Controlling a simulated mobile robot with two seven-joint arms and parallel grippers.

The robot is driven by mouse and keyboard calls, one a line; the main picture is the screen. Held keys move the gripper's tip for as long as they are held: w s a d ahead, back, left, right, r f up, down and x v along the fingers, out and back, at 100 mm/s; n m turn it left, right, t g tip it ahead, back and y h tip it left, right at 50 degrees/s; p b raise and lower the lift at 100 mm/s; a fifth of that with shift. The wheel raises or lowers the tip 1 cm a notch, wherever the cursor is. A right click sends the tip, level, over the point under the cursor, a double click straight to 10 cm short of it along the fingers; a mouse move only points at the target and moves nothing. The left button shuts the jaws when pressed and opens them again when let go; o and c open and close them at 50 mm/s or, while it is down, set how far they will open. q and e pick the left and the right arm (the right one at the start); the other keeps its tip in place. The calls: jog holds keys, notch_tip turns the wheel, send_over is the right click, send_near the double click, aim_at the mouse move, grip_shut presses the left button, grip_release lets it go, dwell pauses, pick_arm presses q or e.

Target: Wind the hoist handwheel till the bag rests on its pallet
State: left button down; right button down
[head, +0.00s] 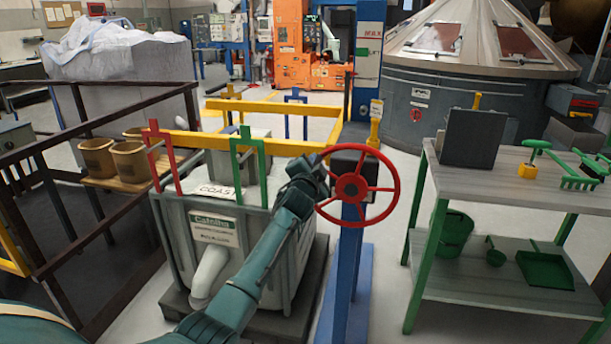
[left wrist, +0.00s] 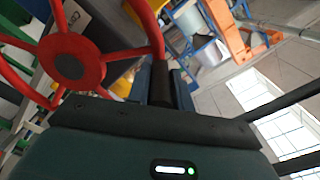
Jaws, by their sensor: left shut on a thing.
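The red handwheel (head: 382,188) is mounted on the blue post (head: 368,70), right of centre in the head view. It also fills the upper left of the left wrist view (left wrist: 85,65). My left gripper (head: 322,172) is at the wheel's left rim. In the left wrist view its fingers are shut on the wheel's dark handle (left wrist: 163,85). The grey bag (head: 255,235), with a label and a pale spout, stands upright below the yellow hoist frame, with red and green straps at its top. The dark pallet (head: 177,303) is under it; whether they touch is unclear. My right gripper is out of view.
A grey bench (head: 540,195) with green legs and green tools stands at right. A brown railing (head: 60,215) and tan buckets (head: 97,157) are at left. A large conical-topped tank (head: 440,105) stands behind. Open floor shows between post and bench.

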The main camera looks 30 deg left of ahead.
aim_at(355, 147)
pick_arm(q)
jog(key=d+r+m, duration=0.1)
jog(key=d+m, duration=0.1)
jog(key=w+d+r+m+p, duration=0.1)
jog(key=d+r+m, duration=0.1)
jog(key=d+r+m+p, duration=0.1)
jog(key=d+m, duration=0.1)
jog(key=shift+w+d+r+m, duration=0.3)
jog(key=shift+r, duration=0.05)
jog(key=shift+w+d+r+m, duration=0.1)
jog(key=shift+w+d+m, duration=0.1)
jog(key=shift+d+m, duration=0.35)
jog(key=shift+w+d+m, duration=0.15)
jog(key=shift+d+m, duration=0.1)
jog(key=shift+d, duration=0.6)
jog(key=c, duration=1.4)
grip_release()
jog(key=shift+d, duration=0.1)
jog(key=shift+o, duration=0.6)
jog(key=shift+f, duration=0.25)
